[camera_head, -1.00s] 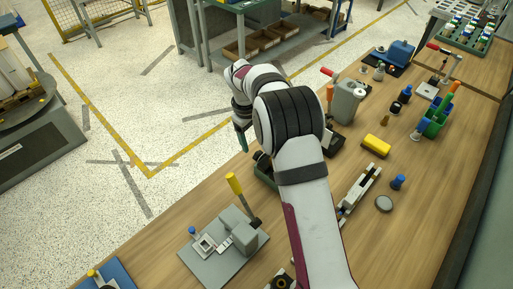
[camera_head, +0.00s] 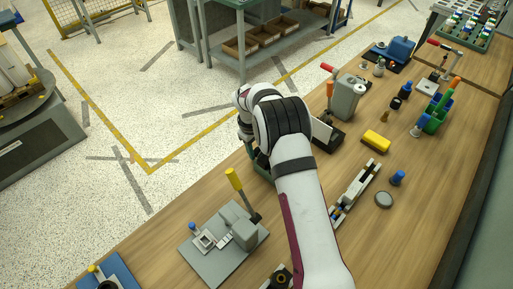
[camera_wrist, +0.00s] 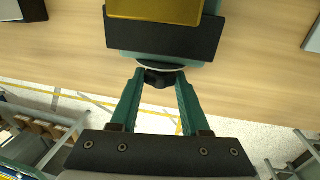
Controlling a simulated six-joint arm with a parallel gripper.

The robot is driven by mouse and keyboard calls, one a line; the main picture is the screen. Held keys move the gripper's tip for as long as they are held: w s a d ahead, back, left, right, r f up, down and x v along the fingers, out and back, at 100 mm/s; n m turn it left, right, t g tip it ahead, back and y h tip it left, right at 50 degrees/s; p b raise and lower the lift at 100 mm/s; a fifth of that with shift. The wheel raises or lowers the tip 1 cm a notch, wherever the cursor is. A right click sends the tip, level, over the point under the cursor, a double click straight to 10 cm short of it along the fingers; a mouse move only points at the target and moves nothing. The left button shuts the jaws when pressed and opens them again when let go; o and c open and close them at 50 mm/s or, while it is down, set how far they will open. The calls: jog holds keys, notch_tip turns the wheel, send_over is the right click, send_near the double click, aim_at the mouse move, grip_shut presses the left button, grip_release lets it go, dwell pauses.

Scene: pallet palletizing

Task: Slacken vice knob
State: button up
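The vice (camera_wrist: 160,55) shows in the wrist view at top centre, with a green body, a dark jaw and a gold block (camera_wrist: 160,10) at the top. Its dark knob (camera_wrist: 160,79) sticks out towards my gripper (camera_wrist: 160,84). My two green fingers are apart, with their tips on either side of the knob; I cannot tell whether they touch it. In the head view only a bit of the green vice (camera_head: 261,168) shows beside my arm, and my fingers are hidden.
A toggle-clamp plate with a yellow handle (camera_head: 234,180) stands left of my arm. A grey machine with a red lever (camera_head: 345,97), a yellow block (camera_head: 376,141), a rail (camera_head: 355,190) and a blue knob (camera_head: 397,178) lie to the right. The bench edge runs just beyond the vice.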

grip_shut()
jog(key=shift+w+d+f+g+y, duration=0.1)
jog(key=shift+w+d+g+y, duration=0.1)
jog(key=shift+g+y, duration=1.4)
jog(key=o, duration=0.8)
grip_release()
